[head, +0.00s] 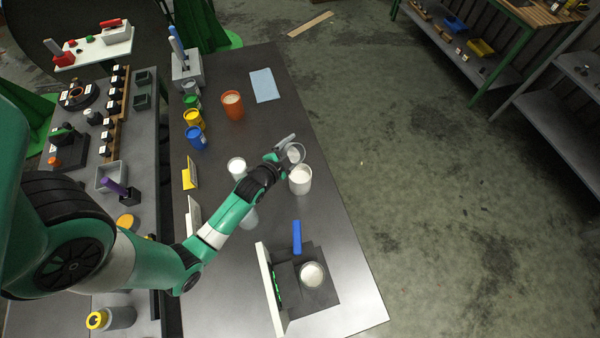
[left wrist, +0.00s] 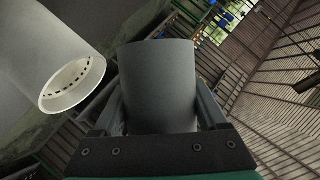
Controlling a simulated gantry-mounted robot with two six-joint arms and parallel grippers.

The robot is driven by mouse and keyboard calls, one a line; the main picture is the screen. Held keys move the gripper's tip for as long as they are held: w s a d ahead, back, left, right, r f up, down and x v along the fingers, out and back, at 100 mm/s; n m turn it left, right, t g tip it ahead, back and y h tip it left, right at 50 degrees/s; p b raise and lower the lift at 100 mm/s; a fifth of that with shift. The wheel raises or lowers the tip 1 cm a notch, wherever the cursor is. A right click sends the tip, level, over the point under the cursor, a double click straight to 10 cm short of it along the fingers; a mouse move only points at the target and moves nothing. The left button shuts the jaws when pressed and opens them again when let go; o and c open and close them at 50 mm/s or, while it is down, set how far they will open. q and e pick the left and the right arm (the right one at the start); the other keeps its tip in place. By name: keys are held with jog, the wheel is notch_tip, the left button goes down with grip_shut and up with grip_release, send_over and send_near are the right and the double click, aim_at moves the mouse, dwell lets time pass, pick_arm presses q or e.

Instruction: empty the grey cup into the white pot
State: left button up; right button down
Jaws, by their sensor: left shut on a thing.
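My left gripper (head: 287,149) is shut on the grey cup (head: 296,154). The cup is tilted just behind and above the rim of the white pot (head: 300,182), which stands upright on the dark table. In the left wrist view the grey cup (left wrist: 160,85) sits between the two fingers of the left gripper (left wrist: 160,108). There, a pale cylinder at the left, apparently the white pot (left wrist: 45,50), appears tilted, with a row of dark spots inside its rim. The inside of the grey cup is hard to make out. My right gripper is out of view.
A second white cup (head: 237,168) stands left of the pot. Orange (head: 232,106), yellow (head: 194,118) and blue (head: 196,138) cups stand farther back. A blue-handled device (head: 297,240) and a white container (head: 312,274) are near the front. The table's right edge is close to the pot.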

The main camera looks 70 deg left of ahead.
pick_arm(q)
jog(key=shift+f+b, duration=0.15)
jog(key=shift+b, duration=0.2)
jog(key=shift+m, duration=0.3)
jog(key=shift+f+m+y+b, duration=0.2)
jog(key=shift+m+y+b, duration=0.15)
jog(key=shift+b, duration=0.75)
jog(key=shift+r, duration=0.1)
jog(key=shift+r+m+y+b, duration=0.45)
jog(key=shift+m+b, duration=0.1)
jog(key=shift+b, duration=0.45)
jog(key=shift+s+a+f+m+y+b, duration=0.1)
jog(key=shift+f+m+y+b, duration=0.4)
jog(key=shift+b, duration=0.9)
jog(key=shift+f+m+y+b, duration=0.25)
jog(key=shift+m+b, duration=0.45)
jog(key=shift+b, duration=0.7)
dwell(2.3)
